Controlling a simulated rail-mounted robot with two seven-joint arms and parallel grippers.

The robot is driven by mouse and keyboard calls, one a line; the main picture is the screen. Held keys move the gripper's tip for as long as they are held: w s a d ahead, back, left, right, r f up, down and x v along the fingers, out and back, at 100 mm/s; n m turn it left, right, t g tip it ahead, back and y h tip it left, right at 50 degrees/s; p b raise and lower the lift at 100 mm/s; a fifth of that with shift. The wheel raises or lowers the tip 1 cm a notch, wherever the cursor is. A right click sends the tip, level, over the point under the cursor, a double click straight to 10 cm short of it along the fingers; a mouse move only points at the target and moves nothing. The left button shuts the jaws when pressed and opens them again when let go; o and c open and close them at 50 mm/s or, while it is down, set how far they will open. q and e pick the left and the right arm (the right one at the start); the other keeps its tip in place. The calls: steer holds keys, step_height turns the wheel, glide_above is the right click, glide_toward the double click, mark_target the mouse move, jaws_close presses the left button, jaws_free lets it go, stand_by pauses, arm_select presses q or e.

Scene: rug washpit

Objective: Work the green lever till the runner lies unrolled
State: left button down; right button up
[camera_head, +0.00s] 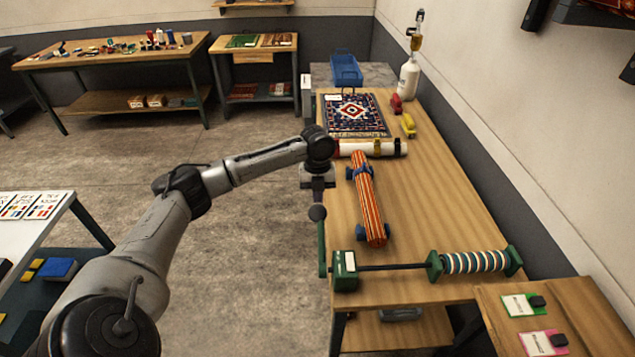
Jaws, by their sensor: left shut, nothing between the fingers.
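The green lever (322,250) stands upright at the left side of a green box (345,272) near the table's left edge, with a dark ball knob (317,213) at its top. A dark shaft runs right from the box to a teal-and-white striped roll (475,262) between two green end plates. This roll looks wound up; I cannot tell for sure that it is the runner. My left gripper (317,196) points down just above the knob, shut and empty; I cannot tell whether it touches the knob. My right gripper is out of view.
An orange striped roll (369,208) lies on blue supports on the wooden table (440,200). Behind it are a white roll (365,148), a patterned rug (352,114) and a white bottle (409,78). A side table (575,300) with colored cards stands front right.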

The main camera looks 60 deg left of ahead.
mark_target(317, 213)
arm_select(q)
steer(key=f, duration=0.4)
steer(key=shift+w+a, duration=0.1)
steer(key=shift+a, duration=0.15)
steer(key=shift+w+a+f, duration=0.1)
steer(key=shift+a+f, duration=0.1)
steer(key=shift+f, duration=0.25)
steer(key=shift+w+a+f, duration=0.1)
steer(key=shift+a+f, duration=0.1)
steer(key=shift+f, duration=0.2)
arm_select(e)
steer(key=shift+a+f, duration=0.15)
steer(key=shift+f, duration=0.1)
arm_select(q)
steer(key=shift+f, duration=0.1)
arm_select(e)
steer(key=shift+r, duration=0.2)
